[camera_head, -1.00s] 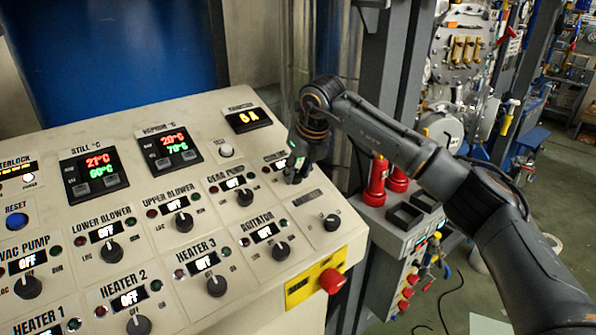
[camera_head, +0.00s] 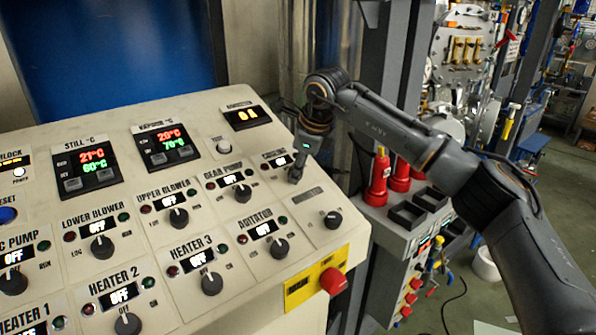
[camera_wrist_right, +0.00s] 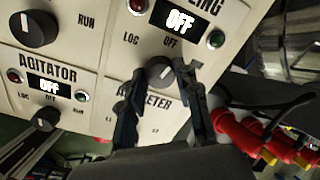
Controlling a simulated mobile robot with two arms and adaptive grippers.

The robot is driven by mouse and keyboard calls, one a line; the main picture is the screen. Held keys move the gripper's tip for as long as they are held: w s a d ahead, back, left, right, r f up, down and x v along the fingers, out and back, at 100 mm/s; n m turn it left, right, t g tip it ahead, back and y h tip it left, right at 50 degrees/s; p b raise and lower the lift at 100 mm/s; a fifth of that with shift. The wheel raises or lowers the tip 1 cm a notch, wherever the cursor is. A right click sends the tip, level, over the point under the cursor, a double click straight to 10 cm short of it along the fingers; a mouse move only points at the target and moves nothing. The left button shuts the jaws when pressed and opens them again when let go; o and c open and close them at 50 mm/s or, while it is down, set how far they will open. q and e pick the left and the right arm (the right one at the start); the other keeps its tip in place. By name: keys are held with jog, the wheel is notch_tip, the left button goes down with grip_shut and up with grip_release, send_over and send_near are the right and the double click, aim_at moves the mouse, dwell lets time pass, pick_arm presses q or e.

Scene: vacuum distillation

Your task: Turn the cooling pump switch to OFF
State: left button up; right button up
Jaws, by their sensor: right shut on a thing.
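My right gripper (camera_wrist_right: 160,79) is shut on this knob, one dark finger on each side. The knob's pointer angle is hard to tell between the fingers. In the head view my right gripper (camera_head: 296,174) reaches down to the panel's upper right and hides the knob, while the cooling display (camera_head: 279,161) shows beside it. My left gripper is not in view.
The agitator knob (camera_head: 279,248), gear pump knob (camera_head: 243,193) and ammeter knob (camera_head: 333,219) are close by. A red button (camera_head: 333,281) sits on the panel's front right edge.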

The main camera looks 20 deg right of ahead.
jog(key=shift+n, duration=1.5)
jog(key=o, duration=1.1)
jog(key=shift+o, duration=0.2)
jog(key=shift+r, duration=0.1)
jog(key=v, duration=1.1)
jog(key=shift+s+r, duration=0.15)
jog(key=shift+r, duration=0.25)
jog(key=shift+d, duration=0.15)
